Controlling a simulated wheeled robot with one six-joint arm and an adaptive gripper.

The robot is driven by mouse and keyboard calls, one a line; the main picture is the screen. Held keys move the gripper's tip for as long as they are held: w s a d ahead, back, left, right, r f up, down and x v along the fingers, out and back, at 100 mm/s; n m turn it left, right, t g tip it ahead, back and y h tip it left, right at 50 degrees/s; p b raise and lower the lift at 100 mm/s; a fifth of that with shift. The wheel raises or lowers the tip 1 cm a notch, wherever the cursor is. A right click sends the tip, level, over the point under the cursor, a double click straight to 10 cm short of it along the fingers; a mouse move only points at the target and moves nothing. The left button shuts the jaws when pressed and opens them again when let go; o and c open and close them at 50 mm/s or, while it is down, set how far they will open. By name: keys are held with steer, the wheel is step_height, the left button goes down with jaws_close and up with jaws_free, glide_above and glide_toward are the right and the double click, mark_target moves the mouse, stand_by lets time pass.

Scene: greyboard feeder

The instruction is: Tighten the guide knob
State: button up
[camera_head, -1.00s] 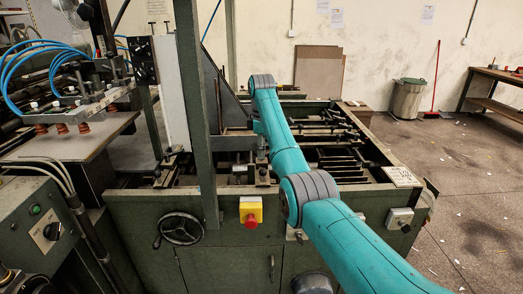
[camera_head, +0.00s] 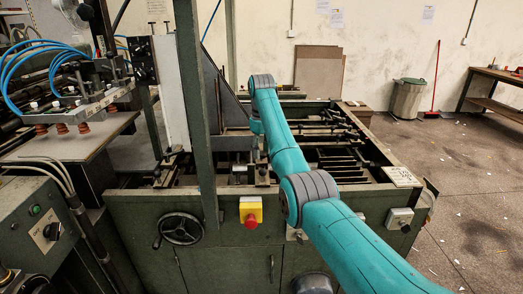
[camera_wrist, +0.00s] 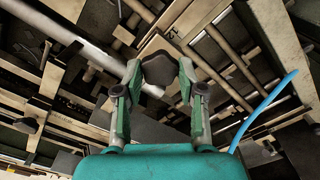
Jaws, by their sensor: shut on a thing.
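The guide knob (camera_wrist: 160,68) is a dark, lobed knob in the upper middle of the wrist view, on a pale metal block among the feeder's bars. My gripper (camera_wrist: 160,78) is shut on it, with one green finger on each side. The fingertips press against the knob's left and right edges. In the head view my teal arm reaches over the feeder frame (camera_head: 225,208), and its wrist end points down. My fingers and the knob cannot be made out there.
Metal rails and bars surround the knob closely in the wrist view. A blue hose (camera_wrist: 262,108) curves at right. In the head view a green upright post (camera_head: 196,120) stands left of my arm. A handwheel (camera_head: 181,228) and red stop button (camera_head: 251,222) are on the front panel.

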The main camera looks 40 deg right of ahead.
steer(key=m, duration=0.4)
steer(key=shift+m, duration=0.3)
steer(key=m, duration=0.4)
steer(key=shift+m, duration=0.3)
steer(key=m, duration=0.4)
steer(key=shift+m, duration=2.1)
steer(key=o, duration=1.1)
steer(key=shift+o, duration=0.2)
